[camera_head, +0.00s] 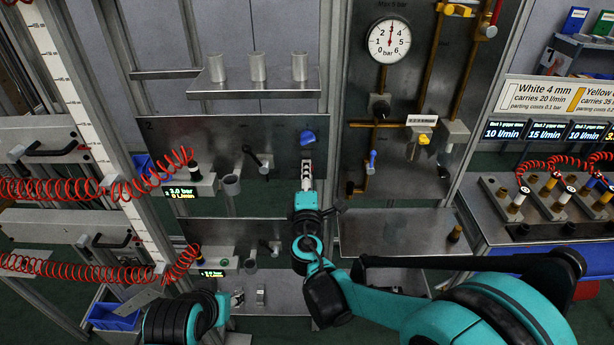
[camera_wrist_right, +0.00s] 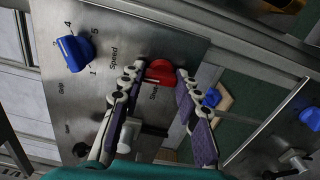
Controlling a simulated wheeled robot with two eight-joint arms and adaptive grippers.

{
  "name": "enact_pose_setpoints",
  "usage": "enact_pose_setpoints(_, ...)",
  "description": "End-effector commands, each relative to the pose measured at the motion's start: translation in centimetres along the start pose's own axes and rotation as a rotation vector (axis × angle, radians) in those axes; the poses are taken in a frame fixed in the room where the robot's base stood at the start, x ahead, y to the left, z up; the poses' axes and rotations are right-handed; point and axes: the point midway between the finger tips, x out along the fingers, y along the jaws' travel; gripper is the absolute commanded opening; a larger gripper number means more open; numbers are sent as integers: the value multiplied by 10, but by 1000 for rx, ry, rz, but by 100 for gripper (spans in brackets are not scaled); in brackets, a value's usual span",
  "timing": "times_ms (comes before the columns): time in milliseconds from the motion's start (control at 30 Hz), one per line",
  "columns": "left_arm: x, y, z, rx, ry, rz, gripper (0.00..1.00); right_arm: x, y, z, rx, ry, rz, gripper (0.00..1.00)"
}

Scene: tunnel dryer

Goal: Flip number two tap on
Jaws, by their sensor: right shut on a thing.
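The panel marked 2 (camera_head: 215,135) stands upright at centre left in the head view. It carries a blue knob (camera_head: 307,137) and a black-handled lever (camera_head: 252,155). My right gripper (camera_head: 307,165) is at the panel, just below the blue knob. In the right wrist view, my right gripper's fingers (camera_wrist_right: 155,82) are on both sides of a red knob (camera_wrist_right: 160,71) and shut on it. The blue knob (camera_wrist_right: 75,52) is to its left there, beside the word Speed. The red knob is hidden in the head view.
A shelf with metal cups (camera_head: 258,84) juts out above the panel. A pressure gauge (camera_head: 389,40) and pipes are to the right. Red coiled hoses (camera_head: 100,188) hang at left.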

Motion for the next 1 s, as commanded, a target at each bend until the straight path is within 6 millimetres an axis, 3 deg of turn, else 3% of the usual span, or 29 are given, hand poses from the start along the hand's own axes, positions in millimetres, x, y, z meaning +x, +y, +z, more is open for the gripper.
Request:
enact_pose_setpoints(700,1,0,1,0,0,0,40,0,0,0,88,0,-1,4)
enact_pose_setpoints(733,1,0,1,0,0,0,40,0,0,0,88,0,-1,38)
enact_pose_setpoints(800,1,0,1,0,0,0,40,0,0,0,88,0,-1,54)
enact_pose_setpoints(1000,1,0,1,0,0,0,40,0,0,0,87,0,0,54)
